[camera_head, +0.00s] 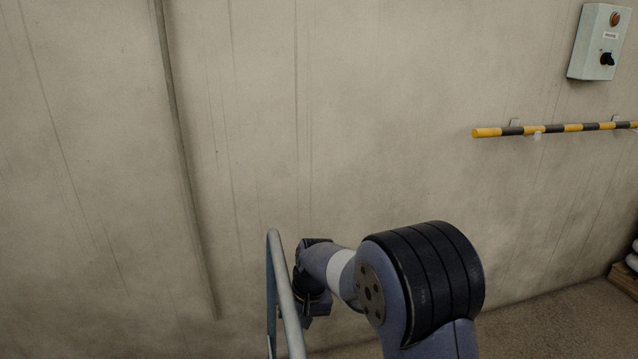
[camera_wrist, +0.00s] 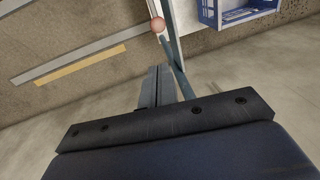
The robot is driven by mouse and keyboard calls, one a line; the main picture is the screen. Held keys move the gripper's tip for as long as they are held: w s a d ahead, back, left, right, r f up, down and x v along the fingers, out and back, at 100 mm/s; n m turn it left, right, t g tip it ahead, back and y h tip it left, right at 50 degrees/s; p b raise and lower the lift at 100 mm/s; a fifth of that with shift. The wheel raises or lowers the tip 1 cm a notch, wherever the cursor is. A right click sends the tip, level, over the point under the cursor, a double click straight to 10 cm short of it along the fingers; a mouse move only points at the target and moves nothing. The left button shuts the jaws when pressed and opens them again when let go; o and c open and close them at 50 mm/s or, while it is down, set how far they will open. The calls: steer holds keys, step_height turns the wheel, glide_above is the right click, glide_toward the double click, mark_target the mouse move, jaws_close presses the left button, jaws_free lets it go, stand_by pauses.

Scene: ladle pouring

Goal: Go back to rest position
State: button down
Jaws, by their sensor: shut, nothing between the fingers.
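My gripper (camera_wrist: 158,86) shows in the wrist view with its two grey fingers together and nothing between them. In the head view my arm reaches left from the lower right, and its wrist end is low in front of the wall, beside a metal rail. The fingers cannot be made out there. No ladle shows in either view.
The grey-blue metal rail (camera_head: 287,305) rises just left of my wrist; I cannot tell the gap. A concrete wall (camera_head: 350,100) carries a striped bar (camera_head: 560,128) and a switch box (camera_head: 598,42). A blue crate (camera_wrist: 238,14) and a pinkish round knob (camera_wrist: 157,24) show in the wrist view.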

steer(key=b+x, duration=0.1)
steer(key=x, duration=0.3)
steer(key=s+b+x, duration=0.1)
steer(key=b+x, duration=0.1)
steer(key=x, duration=0.3)
steer(key=b+x, duration=0.2)
steer(key=x, duration=0.3)
steer(key=shift+s+d+f, duration=0.1)
steer(key=shift+s+d, duration=0.1)
steer(key=shift+s, duration=0.05)
